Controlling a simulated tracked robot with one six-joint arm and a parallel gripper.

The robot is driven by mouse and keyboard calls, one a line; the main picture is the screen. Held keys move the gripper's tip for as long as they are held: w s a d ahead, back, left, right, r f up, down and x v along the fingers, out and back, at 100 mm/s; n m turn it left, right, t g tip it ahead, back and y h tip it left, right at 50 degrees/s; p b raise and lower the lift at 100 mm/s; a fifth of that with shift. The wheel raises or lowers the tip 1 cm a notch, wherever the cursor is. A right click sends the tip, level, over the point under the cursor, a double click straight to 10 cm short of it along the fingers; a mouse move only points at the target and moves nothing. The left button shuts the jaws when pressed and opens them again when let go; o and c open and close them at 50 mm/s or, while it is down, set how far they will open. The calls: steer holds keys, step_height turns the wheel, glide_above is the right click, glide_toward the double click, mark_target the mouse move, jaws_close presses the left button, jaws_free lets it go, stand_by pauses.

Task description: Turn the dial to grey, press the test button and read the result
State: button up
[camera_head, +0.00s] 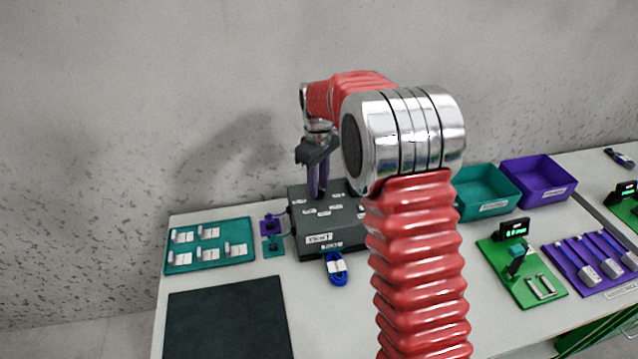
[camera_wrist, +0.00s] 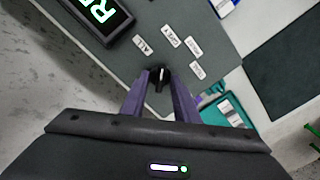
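The dial (camera_wrist: 158,77) is a small dark knob with a light mark, on the dark grey tester box. White labels fan out around it, among them ALL (camera_wrist: 142,44) and GREY (camera_wrist: 168,36). I cannot tell exactly which label the mark points to. My gripper (camera_wrist: 159,82) points down at the box, its purple fingers on either side of the dial; whether they press on it is unclear. In the head view my gripper (camera_head: 316,196) reaches the top of the tester box (camera_head: 327,239). A screen (camera_wrist: 103,13) shows cut-off green letters starting "RE". I cannot make out the test button.
A teal board (camera_head: 213,261) with white clips and a dark mat (camera_head: 228,322) are at the left. Teal (camera_head: 487,205) and purple (camera_head: 540,195) trays and a green board (camera_head: 505,285) stand at the right.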

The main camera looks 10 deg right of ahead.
steer(key=shift+r, duration=0.15)
step_height(320, 180, up, 13)
steer(key=shift+r, duration=0.2)
stand_by(0.3)
stand_by(0.4)
step_height(320, 180, down, 4)
steer(key=s+m, duration=0.3)
steer(key=s+r+m+t, duration=0.2)
steer(key=s, duration=1.4)
steer(key=s+r+m+t, duration=0.2)
steer(key=s+m+t, duration=0.1)
steer(key=s, duration=1.3)
steer(key=shift+s+a+r+t, duration=0.15)
steer(key=shift+a+r+t, duration=0.05)
steer(key=shift+t, duration=0.1)
steer(key=shift+c, duration=0.3)
jaws_close()
